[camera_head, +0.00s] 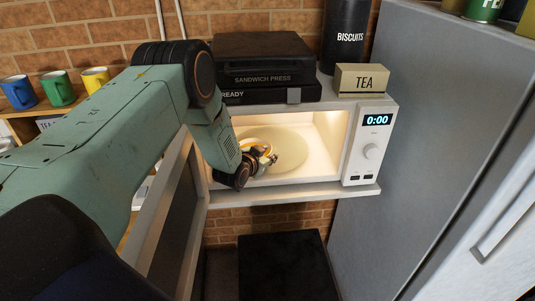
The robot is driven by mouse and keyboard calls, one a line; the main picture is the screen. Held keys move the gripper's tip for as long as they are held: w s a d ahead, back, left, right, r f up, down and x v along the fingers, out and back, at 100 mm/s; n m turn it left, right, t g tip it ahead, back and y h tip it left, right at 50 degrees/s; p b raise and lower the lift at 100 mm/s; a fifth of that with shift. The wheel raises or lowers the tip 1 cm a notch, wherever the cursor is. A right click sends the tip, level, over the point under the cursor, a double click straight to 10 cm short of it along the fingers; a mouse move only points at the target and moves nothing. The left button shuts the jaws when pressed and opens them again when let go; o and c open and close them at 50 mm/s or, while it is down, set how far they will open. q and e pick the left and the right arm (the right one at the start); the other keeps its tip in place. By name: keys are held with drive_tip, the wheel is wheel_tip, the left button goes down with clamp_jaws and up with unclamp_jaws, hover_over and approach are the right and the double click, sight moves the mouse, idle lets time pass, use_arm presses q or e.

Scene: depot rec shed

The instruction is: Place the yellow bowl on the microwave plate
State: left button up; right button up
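The microwave (372,150) stands open and lit, with its door (168,225) swung out on the left. The pale round microwave plate (296,144) lies inside on the cavity floor. My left arm reaches in through the opening, and my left gripper (264,156) is over the left part of the plate. A yellow rim, seemingly the yellow bowl (256,141), shows right at the gripper. Most of the bowl is hidden by the gripper. I cannot tell whether the fingers grip the bowl or whether it touches the plate. My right gripper is out of view.
A black sandwich press (262,60), a TEA box (361,79) and a black BISCUITS canister (346,35) stand on top of the microwave. A grey fridge side (425,130) closes off the right. Blue, green and yellow mugs (58,88) stand on the left shelf.

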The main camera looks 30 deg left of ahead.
use_arm(q)
drive_tip(key=shift+w+a+f, duration=0.15)
drive_tip(key=shift+a+f, duration=0.15)
drive_tip(key=shift+a, duration=0.15)
drive_tip(key=shift+s+d+r+p, duration=0.3)
drive_tip(key=shift+s+r+p, duration=0.05)
drive_tip(key=shift+p, duration=0.05)
drive_tip(key=p+v, duration=0.3)
drive_tip(key=v, duration=0.1)
drive_tip(key=shift+r+p, duration=0.1)
drive_tip(key=shift+p, duration=0.2)
drive_tip(key=shift+s+a+r+p, duration=0.15)
drive_tip(key=shift+s+r+p, duration=0.05)
drive_tip(key=shift+s+p, duration=0.45)
drive_tip(key=shift+s+r, duration=0.15)
drive_tip(key=shift+s, duration=0.15)
drive_tip(key=shift+s+d+r+p, duration=0.15)
drive_tip(key=shift+s+d+p, duration=0.15)
drive_tip(key=shift+s, duration=0.15)
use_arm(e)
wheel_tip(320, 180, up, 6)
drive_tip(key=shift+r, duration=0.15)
use_arm(q)
drive_tip(key=shift+w+a, duration=0.15)
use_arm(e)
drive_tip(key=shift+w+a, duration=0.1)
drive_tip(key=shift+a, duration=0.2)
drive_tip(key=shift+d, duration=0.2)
